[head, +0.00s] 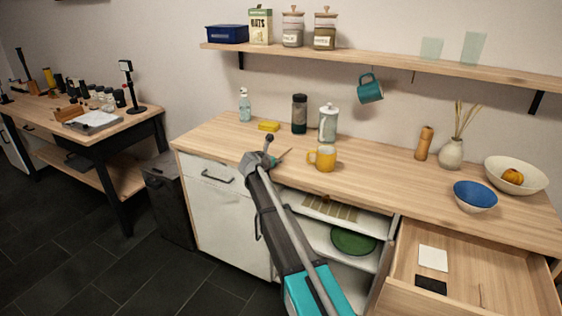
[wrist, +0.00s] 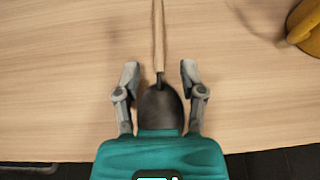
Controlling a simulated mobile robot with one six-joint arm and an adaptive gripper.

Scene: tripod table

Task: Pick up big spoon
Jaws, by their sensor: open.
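The big spoon (wrist: 159,40) has a pale wooden handle and a dark, rounded head. In the wrist view its handle points up the picture, and the head lies between and below my gripper's fingertips, partly hidden by the teal gripper body. My gripper (wrist: 160,72) is open, with one finger on each side of the spoon and a gap on both sides. In the head view my gripper (head: 271,160) is at the counter's front edge, and the spoon's handle (head: 285,154) shows just beyond it. I cannot tell the exact height of the fingers above the counter.
A yellow mug (head: 325,159) stands to the right of the spoon on the wooden counter (head: 385,165). A yellow sponge (head: 268,126), a soap bottle (head: 245,106), a dark tumbler (head: 299,114) and a pale canister (head: 328,123) stand behind. An open drawer (head: 470,250) juts out at right.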

